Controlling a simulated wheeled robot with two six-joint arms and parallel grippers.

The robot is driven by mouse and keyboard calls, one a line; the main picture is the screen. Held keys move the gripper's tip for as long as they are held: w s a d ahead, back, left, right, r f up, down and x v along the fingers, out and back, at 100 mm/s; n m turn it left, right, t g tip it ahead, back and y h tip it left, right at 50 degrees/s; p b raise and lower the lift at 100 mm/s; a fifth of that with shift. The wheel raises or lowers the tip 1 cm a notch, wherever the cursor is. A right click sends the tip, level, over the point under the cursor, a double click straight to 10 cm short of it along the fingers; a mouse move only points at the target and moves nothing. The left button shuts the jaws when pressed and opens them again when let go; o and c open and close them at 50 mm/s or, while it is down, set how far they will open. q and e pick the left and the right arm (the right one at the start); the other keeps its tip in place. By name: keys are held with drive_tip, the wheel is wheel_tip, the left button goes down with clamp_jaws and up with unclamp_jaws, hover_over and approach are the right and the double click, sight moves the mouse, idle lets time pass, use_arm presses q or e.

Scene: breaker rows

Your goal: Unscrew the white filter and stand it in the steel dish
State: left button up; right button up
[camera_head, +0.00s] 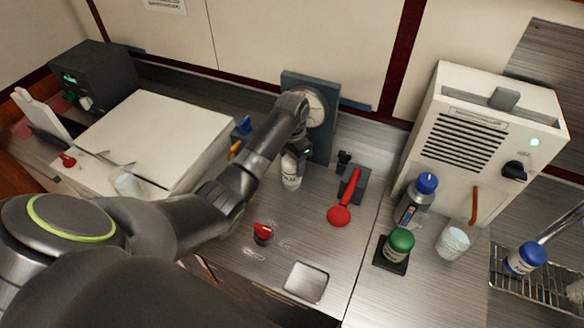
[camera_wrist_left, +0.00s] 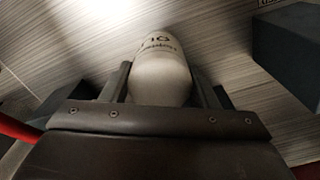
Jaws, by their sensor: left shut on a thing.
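The white filter (camera_head: 291,174) is a pale cylinder with dark lettering, below the end of my left arm in the head view. My left gripper (camera_head: 293,152) is shut on it. In the left wrist view the filter (camera_wrist_left: 160,72) sits between the two fingers, its rounded end and print showing. I cannot tell whether it is still joined to the blue-grey wall panel (camera_head: 326,146) behind, as my wrist hides that part. The steel dish (camera_head: 306,283) is a shallow, empty square tray near the counter's front edge. My right gripper is not in view.
A red-handled valve (camera_head: 262,232) stands left of the dish. A red paddle-shaped handle (camera_head: 341,212) is at centre right. A green-capped jar (camera_head: 398,243), a blue-capped bottle (camera_head: 414,197) and a glass (camera_head: 453,242) stand further right. The counter between filter and dish looks mostly clear.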

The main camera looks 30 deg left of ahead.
use_arm(q)
drive_tip(key=n+p, duration=0.5)
drive_tip(key=shift+r, duration=0.25)
drive_tip(key=n+p, duration=0.3)
drive_tip(key=n, duration=0.2)
drive_tip(key=shift+n+p, duration=0.3)
drive_tip(key=shift+p, duration=0.1)
drive_tip(key=shift+f+n, duration=0.25)
drive_tip(key=shift+n, duration=0.35)
drive_tip(key=n, duration=0.5)
drive_tip(key=shift+n, duration=0.3)
drive_tip(key=o, duration=0.8)
drive_tip(key=shift+o, duration=0.2)
